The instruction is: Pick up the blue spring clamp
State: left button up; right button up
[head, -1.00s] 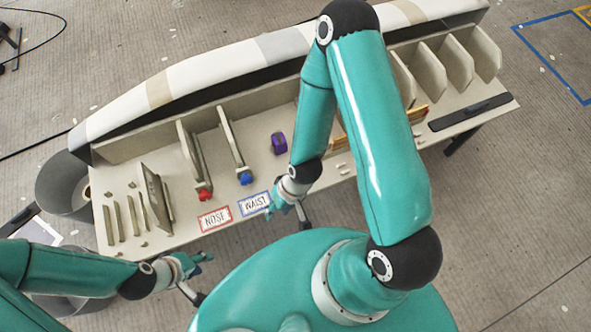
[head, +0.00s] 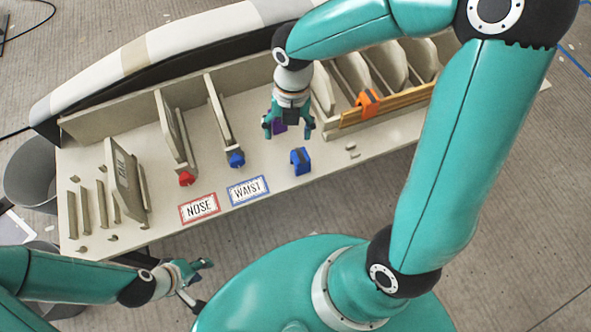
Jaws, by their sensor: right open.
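The blue spring clamp (head: 300,161) stands on the pale bench near its front edge, right of the WAIST card (head: 248,190). My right gripper (head: 289,132) is open, fingers pointing down, just behind and above the blue clamp in the picture and apart from it. A purple clamp (head: 279,127) shows between its fingers, partly hidden; I see no grip on it. Another blue piece (head: 236,159) sits at the front end of an upright panel behind the WAIST card. My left gripper (head: 196,279) is low at the left, off the bench front; its jaw opening is unclear.
A red piece (head: 187,178) sits at another panel's end behind the NOSE card (head: 199,208). An orange clamp (head: 368,102) sits on a wooden strip at the right. Upright panels stand at left and right. The bench is bare around the blue clamp.

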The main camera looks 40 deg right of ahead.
aim_at(299, 155)
jog(key=d+f+n+b, duration=0.1)
jog(key=f, duration=0.2)
jog(key=f+n+b, duration=0.1)
jog(key=f+b, duration=0.1)
jog(key=f, duration=0.1)
jog(key=d+f+n+h+b, duration=0.1)
jog(key=f+n+b, duration=0.1)
jog(key=f, duration=0.1)
jog(key=shift+s+d+f, duration=0.25)
jog(key=shift+d+f, duration=0.05)
jog(key=shift+f, duration=0.05)
jog(key=f+b, duration=0.2)
jog(key=f, duration=0.1)
jog(key=f+b, duration=0.1)
jog(key=f, duration=0.1)
jog(key=shift+w+d+f, duration=0.1)
jog(key=shift+d+f, duration=0.05)
jog(key=shift+d, duration=0.15)
pick_arm(q)
notch_tip(299, 155, down, 9)
jog(key=shift+f, duration=0.1)
pick_arm(e)
jog(key=shift+c, duration=0.3)
jog(key=c, duration=1.2)
jog(key=shift+r, duration=0.2)
